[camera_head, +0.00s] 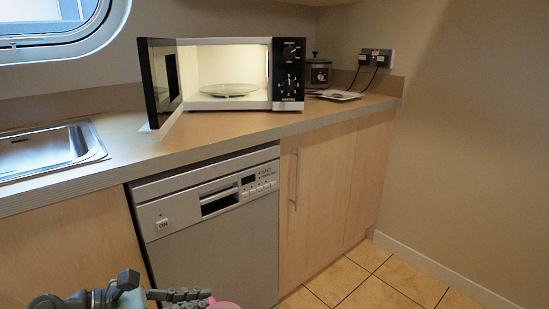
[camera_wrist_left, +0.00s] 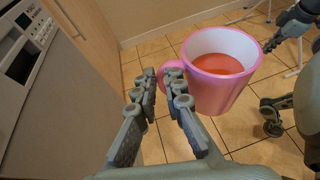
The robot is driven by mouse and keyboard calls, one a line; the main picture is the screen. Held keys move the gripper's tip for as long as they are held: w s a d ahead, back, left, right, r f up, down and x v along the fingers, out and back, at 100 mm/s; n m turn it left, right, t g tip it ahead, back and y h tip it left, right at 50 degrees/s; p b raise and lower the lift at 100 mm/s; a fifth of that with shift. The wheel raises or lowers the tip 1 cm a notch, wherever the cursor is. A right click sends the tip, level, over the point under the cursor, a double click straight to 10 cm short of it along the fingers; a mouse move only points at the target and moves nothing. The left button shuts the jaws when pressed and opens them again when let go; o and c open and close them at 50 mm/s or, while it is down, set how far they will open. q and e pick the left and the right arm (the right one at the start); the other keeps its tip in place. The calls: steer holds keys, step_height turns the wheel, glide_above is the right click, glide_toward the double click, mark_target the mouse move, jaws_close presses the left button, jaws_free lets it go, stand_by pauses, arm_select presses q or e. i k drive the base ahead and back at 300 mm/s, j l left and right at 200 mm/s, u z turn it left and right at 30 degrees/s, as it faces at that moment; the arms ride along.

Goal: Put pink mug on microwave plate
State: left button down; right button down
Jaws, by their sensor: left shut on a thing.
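My left gripper (camera_wrist_left: 164,76) is shut on the mug's handle, and the mug hangs above the floor. In the head view the left gripper (camera_head: 190,295) is at the bottom edge, in front of the dishwasher, with only a sliver of mug (camera_head: 223,305) showing. The microwave (camera_head: 289,75) stands on the counter with its door (camera_head: 160,80) swung open to the left. Its round glass plate (camera_head: 229,89) lies inside, empty. My right gripper (camera_wrist_left: 288,28) shows partly in the left wrist view.
The counter (camera_head: 215,127) runs along the wall, with a metal sink (camera_head: 50,150) at left. A jar-like appliance (camera_head: 318,73) and a flat pale item (camera_head: 336,95) lie right of the microwave. The dishwasher (camera_head: 210,230) is below. Tiled floor (camera_head: 375,280) is clear at right.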

mark_target(217, 90)
steer(key=i+l+z, duration=0.1)
steer(key=i+z, duration=0.75)
steer(key=i+l+z, duration=0.1)
steer(key=i+z, duration=0.6)
steer(key=z, duration=0.15)
steer(key=i+z, duration=0.25)
steer(key=i, duration=0.45)
steer(key=u, duration=0.45)
steer(key=i+l+u, duration=0.1)
steer(key=u, duration=0.35)
steer(key=l+u, duration=0.1)
steer(key=u, duration=0.8)
steer(key=l+u, duration=0.15)
steer(key=u, duration=0.3)
